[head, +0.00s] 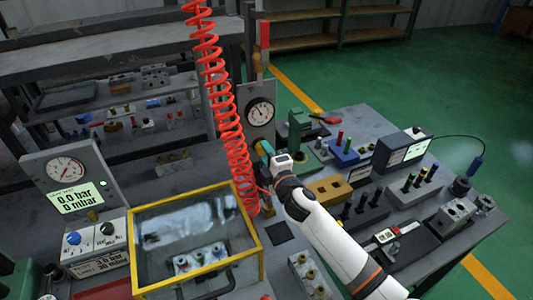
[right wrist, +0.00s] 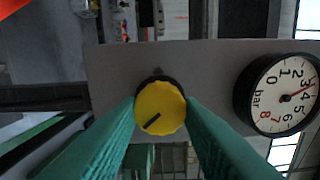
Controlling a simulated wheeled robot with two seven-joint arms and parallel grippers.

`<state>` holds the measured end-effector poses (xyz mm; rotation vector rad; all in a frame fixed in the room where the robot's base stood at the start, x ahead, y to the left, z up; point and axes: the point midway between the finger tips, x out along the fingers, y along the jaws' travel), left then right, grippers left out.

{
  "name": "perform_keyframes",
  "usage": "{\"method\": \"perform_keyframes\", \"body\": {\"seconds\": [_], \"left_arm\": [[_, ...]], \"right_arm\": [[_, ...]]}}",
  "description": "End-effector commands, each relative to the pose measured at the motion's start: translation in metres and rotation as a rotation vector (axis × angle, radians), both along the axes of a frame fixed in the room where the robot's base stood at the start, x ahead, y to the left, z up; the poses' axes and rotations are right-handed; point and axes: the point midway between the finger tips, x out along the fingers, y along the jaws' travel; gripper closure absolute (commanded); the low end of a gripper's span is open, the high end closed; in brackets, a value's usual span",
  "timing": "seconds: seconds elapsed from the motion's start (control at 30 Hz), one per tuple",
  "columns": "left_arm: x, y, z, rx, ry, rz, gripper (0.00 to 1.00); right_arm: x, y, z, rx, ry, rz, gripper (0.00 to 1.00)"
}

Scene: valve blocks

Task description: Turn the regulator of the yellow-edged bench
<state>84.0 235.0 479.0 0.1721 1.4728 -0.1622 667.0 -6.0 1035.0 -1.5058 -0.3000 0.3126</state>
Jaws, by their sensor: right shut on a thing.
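The regulator's yellow knob (right wrist: 158,106) shows in the right wrist view, on the front of a grey panel (right wrist: 205,65). A dark pointer mark on it points to the lower left. My right gripper (right wrist: 160,118) has its green fingers on either side of the knob, shut on it. The round bar gauge (right wrist: 283,97) beside the knob reads between 3 and 4. My left gripper is not in view.
A red coiled hose (head: 222,100) hangs just left of my right gripper. A yellow-framed clear box (head: 255,240) stands in front of it. A second gauge panel (head: 72,180) with a 0.0 bar display is at left. Fittings and tools crowd the right bench (head: 365,120).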

Motion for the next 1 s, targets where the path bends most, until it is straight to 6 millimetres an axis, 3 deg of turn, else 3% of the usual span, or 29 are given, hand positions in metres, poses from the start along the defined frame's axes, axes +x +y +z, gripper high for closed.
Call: {"method": "perform_keyframes", "body": {"seconds": [0.6, 0.63, 0.77, 1.0], "left_arm": [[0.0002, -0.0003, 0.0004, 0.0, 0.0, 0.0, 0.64], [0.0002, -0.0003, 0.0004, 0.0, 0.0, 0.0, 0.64], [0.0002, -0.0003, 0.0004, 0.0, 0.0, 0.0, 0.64], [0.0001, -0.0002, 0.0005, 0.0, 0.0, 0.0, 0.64]], "right_arm": [[-0.0003, 0.0, -0.0017, -0.043, -0.014, -0.001, 0.9], [-0.0003, -0.0001, -0.0017, -0.042, -0.014, -0.001, 0.66], [-0.0002, 0.0, -0.0014, -0.042, -0.014, -0.001, 0.45], [-0.0001, 0.0, -0.0005, -0.041, -0.016, 0.0, 0.45]]}}
